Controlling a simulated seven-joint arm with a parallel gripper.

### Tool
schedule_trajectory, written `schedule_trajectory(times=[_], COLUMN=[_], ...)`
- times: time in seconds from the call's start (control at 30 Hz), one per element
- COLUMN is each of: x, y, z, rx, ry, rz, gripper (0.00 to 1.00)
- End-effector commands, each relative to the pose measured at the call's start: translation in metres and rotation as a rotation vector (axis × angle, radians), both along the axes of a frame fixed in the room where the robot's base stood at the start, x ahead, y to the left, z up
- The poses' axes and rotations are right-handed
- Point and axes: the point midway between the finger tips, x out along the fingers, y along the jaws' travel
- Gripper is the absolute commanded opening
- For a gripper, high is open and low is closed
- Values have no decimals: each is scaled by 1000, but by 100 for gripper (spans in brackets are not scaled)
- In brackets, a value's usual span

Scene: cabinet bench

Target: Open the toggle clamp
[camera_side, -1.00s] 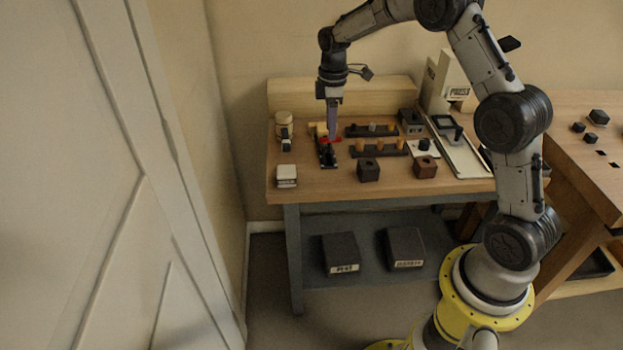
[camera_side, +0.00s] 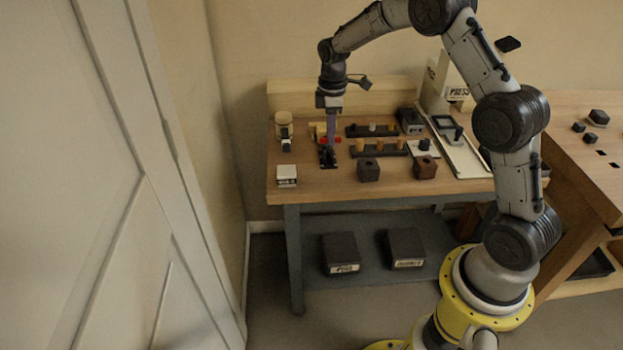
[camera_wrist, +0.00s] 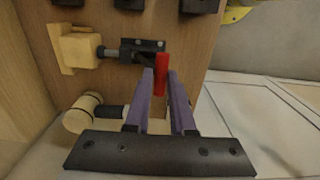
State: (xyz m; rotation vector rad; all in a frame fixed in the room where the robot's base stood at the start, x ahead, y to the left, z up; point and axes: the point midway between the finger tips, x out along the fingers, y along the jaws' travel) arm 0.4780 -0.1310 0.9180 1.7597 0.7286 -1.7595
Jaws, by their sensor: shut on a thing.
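The toggle clamp (camera_side: 327,158) is a small dark device with a red handle, on the left half of the bench in the side view. In the wrist view its dark metal body (camera_wrist: 140,48) lies beside a pale yellow block, and its red handle (camera_wrist: 161,76) stands between my fingertips. My gripper (camera_side: 331,146) points down over the clamp. In the wrist view, my gripper (camera_wrist: 161,80) has its purple fingers closed on the red handle.
A mallet-like thing (camera_wrist: 85,112) lies close to my fingers; a pale cylinder (camera_side: 284,119) stands left of the clamp. A peg rack (camera_side: 378,149) is close on the right. A white-topped block (camera_side: 287,171) stands at the front left. The bench front edge is mostly clear.

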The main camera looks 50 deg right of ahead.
Motion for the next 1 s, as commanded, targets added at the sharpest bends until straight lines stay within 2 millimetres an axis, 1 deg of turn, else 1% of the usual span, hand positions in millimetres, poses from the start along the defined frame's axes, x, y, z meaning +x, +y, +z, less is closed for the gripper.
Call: schedule_trajectory(times=[0.33, 0.67, 1.0], x=[8, 9, 17], y=[-8, -9, -17], z=[7, 7, 10], rx=[0, -1, -1], ry=[-1, -2, -1], rz=[-1, 0, 0], gripper=[0, 0, 0])
